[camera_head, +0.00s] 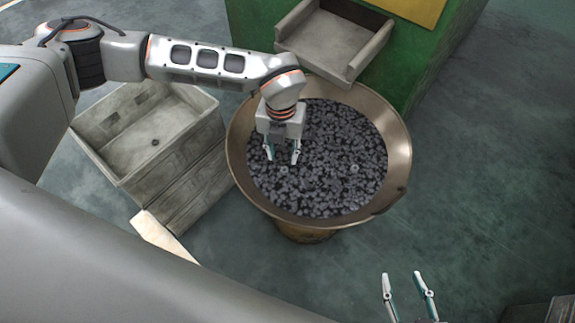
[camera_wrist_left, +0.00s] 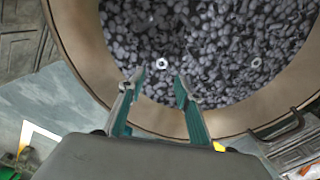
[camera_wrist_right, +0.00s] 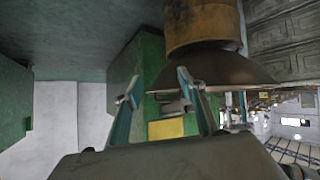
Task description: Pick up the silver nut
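A small silver nut (camera_wrist_left: 162,62) lies on the dark parts in the round metal bowl (camera_head: 399,150), and it shows in the head view (camera_head: 285,168) just by my left fingertips. A second silver nut (camera_wrist_left: 256,62) lies farther right on the same pile, also in the head view (camera_head: 355,168). My left gripper (camera_head: 282,157) is over the bowl, pointing down. Its fingers (camera_wrist_left: 158,84) are open and empty, with the first nut showing just beyond the gap between the tips. My right gripper (camera_head: 405,283) is open and empty, away from the bowl; it shows in the right wrist view (camera_wrist_right: 160,86).
A grey crate (camera_head: 97,158) with a small dark part (camera_head: 155,142) inside stands left of the bowl. A green machine (camera_head: 425,70) with a grey chute (camera_head: 325,45) stands behind the bowl. The floor right of the bowl is mostly clear.

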